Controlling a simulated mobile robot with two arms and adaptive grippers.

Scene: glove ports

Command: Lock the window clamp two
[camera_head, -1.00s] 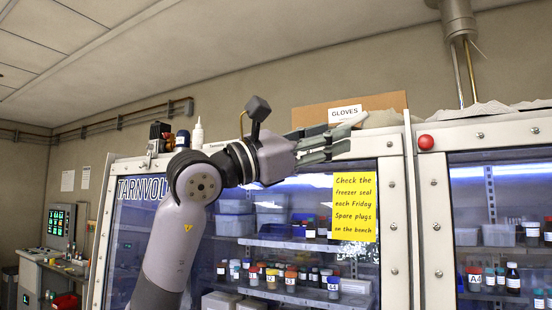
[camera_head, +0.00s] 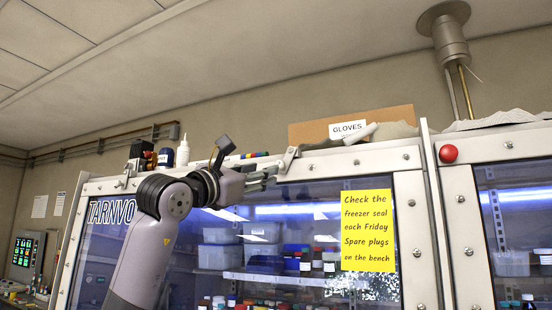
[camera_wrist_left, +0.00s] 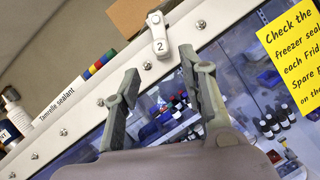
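The window clamp two is a small pale metal clamp (camera_head: 287,160) on the top frame of the left cabinet, below the left end of the cardboard box. In the left wrist view, the clamp marked "2" (camera_wrist_left: 159,38) stands just beyond the fingertips, pointing up across the frame. I cannot tell whether it is locked. My left gripper (camera_head: 270,178) is just left of and below the clamp in the head view. In the left wrist view, my left gripper (camera_wrist_left: 158,72) is open and empty, its dark fingers spread wide. My right gripper is not in view.
A yellow note (camera_head: 368,230) hangs on the glass window. Another clamp (camera_head: 125,177) is at the far left. A red knob (camera_head: 448,153) is right.

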